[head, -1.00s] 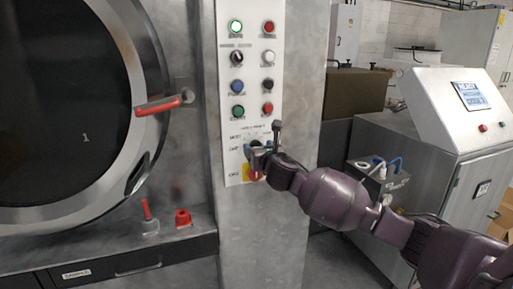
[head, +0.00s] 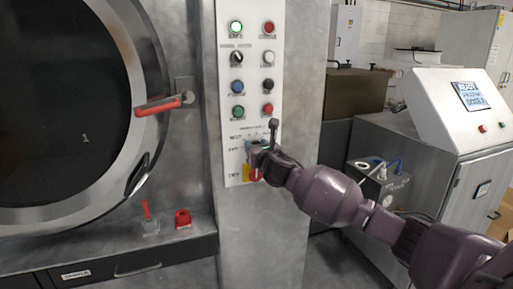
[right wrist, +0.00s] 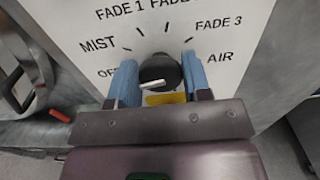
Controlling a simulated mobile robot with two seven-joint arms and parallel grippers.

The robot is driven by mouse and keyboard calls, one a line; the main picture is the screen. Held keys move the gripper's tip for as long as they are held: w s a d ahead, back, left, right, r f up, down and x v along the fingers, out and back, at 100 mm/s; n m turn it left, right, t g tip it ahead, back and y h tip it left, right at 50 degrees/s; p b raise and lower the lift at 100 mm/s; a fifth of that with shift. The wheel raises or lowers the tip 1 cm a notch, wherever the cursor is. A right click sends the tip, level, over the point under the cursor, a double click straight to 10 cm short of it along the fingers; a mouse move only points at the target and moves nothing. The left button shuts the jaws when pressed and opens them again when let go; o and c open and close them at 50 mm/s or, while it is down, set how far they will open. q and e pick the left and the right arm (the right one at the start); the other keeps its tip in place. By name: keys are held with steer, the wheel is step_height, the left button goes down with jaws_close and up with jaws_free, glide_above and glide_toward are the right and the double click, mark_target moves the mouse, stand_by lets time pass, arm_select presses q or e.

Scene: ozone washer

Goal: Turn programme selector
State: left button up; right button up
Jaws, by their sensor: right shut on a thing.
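The programme selector is a round black knob (right wrist: 160,70) with a pale pointer bar, low on the white control panel (head: 253,60). Around it the right wrist view shows OFF, MIST, FADE 1, a partly cut-off FADE label, FADE 3 and AIR. The pale bar slants to the lower left, on the OFF side. My right gripper (right wrist: 158,84) has its blue fingers on either side of the knob, shut on it. In the head view the right gripper (head: 257,153) covers most of the selector. My left gripper is not in view.
Several buttons and a black switch (head: 237,57) sit above on the panel. The round washer door (head: 150,70) with a red-tipped handle (head: 158,105) stands at left. A steel console (head: 455,110) is at right.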

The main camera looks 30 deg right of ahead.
steer(key=shift+d+f+m+p, duration=0.15)
steer(key=shift+m+p, duration=1.65)
steer(key=shift+m, duration=4.1)
steer(key=shift+d+f+m+p, duration=0.15)
steer(key=shift+m+p, duration=1.6)
steer(key=shift+m, duration=4.15)
steer(key=shift+a, duration=0.1)
steer(key=o, duration=0.9)
steer(key=shift+s, duration=0.15)
